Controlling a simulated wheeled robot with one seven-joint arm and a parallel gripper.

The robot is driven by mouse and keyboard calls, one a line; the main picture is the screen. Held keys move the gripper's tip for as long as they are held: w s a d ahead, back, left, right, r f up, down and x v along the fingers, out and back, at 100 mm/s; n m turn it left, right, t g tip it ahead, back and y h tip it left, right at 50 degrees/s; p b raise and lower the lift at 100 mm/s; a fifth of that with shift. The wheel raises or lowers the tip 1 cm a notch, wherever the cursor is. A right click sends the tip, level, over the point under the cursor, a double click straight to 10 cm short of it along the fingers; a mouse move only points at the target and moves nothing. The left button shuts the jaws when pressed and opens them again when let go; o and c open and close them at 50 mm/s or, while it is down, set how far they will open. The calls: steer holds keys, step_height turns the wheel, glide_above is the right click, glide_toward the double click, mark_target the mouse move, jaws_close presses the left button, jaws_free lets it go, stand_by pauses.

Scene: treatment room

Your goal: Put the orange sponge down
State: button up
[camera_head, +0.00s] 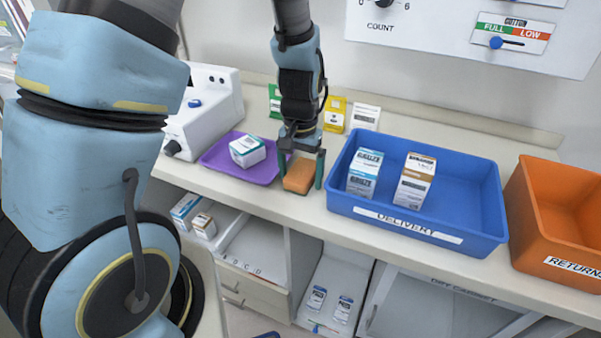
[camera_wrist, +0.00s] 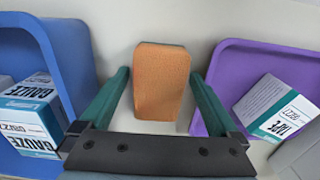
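The orange sponge (camera_head: 298,176) appears to rest on the counter between the purple tray and the blue delivery bin. It also shows upright in the middle of the wrist view (camera_wrist: 161,82). My gripper (camera_head: 300,172) is over the sponge, with one green finger on each side. In the wrist view my gripper (camera_wrist: 160,85) is open, with a visible gap between each finger and the sponge. The sponge's underside is hidden.
The purple tray (camera_head: 215,160) holds a tape box (camera_head: 247,151). The blue bin (camera_head: 472,195) holds gauze and another box. An orange returns bin (camera_head: 527,222) stands at right. Small packets (camera_head: 365,117) stand behind my gripper. Bare counter lies along the front edge.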

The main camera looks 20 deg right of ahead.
mark_target(301, 172)
steer(key=shift+r, duration=0.1)
step_height(301, 172, up, 12)
steer(key=b, duration=0.2)
steer(key=w+a+f+n+t, duration=0.1)
steer(key=a+n, duration=0.6)
steer(key=a, duration=1.8)
steer(key=shift+w+f+t, duration=0.3)
steer(key=shift+w+f, duration=0.05)
steer(key=shift+f, duration=0.05)
